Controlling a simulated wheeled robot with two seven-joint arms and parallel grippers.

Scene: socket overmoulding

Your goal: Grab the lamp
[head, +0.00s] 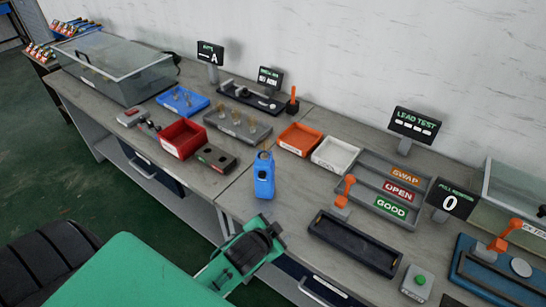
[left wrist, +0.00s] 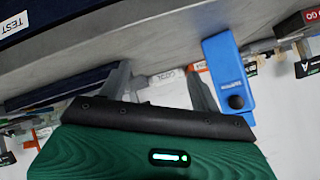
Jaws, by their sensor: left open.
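The lamp appears to be the blue upright block-shaped device (head: 264,178) with a dark round knob near its top, standing near the front edge of the bench in the head view. In the left wrist view the lamp (left wrist: 225,62) is beside the right-hand finger, outside the gap between the fingers. My left gripper (head: 262,236) is in front of the bench edge, nearer to me than the lamp. Its fingers (left wrist: 160,86) are spread with nothing between them. Whether a finger touches the lamp is unclear. My right gripper is not in view.
A red bin (head: 183,140) and a dark block with holes (head: 214,158) stand left of the lamp. An orange tray (head: 299,139) and a white tray (head: 335,154) lie behind it. A black tray (head: 354,244) is to its right. Bare bench surrounds the lamp.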

